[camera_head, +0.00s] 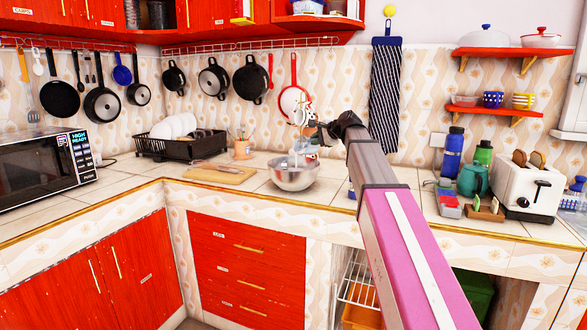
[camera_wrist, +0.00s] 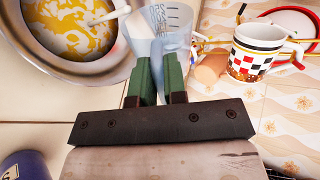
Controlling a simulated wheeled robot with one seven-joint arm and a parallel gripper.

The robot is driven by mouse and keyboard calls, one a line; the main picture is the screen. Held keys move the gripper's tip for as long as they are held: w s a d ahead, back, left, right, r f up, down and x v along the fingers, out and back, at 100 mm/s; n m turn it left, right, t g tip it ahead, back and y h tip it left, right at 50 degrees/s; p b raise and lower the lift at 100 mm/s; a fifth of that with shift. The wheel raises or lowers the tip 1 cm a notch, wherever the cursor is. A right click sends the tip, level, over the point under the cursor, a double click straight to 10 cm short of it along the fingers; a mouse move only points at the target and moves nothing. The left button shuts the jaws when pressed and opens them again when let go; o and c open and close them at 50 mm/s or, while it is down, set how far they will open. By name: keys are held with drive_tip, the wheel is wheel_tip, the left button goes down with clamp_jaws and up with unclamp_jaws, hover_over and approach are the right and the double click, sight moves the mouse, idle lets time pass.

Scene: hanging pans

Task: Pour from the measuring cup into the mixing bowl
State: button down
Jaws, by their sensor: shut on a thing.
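The steel mixing bowl (camera_head: 293,177) stands on the counter near its front edge. In the wrist view the bowl (camera_wrist: 105,67) shows at upper left, with yellow and whitish contents. My gripper (camera_head: 304,130) is above the bowl's right side. In the wrist view its green fingers (camera_wrist: 160,78) are close together, shut on the clear measuring cup (camera_wrist: 168,22). The cup also shows in the head view (camera_head: 300,147), over or beside the bowl's far rim; its exact tilt is hard to tell. A white strip crosses the bowl's rim in the wrist view; I cannot tell what it is.
A checkered mug (camera_wrist: 258,55) is close to the cup in the wrist view. A cutting board (camera_head: 219,173) and dish rack (camera_head: 180,148) are left of the bowl. Pans (camera_head: 250,80) hang behind. A toaster (camera_head: 528,188) and bottles (camera_head: 453,152) stand at right.

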drive_tip(key=shift+s+a+f+n, duration=0.3)
drive_tip(key=shift+s+a, duration=0.2)
drive_tip(key=shift+a, duration=0.1)
drive_tip(key=shift+s+a+r+h, duration=0.1)
drive_tip(key=shift+h, duration=0.2)
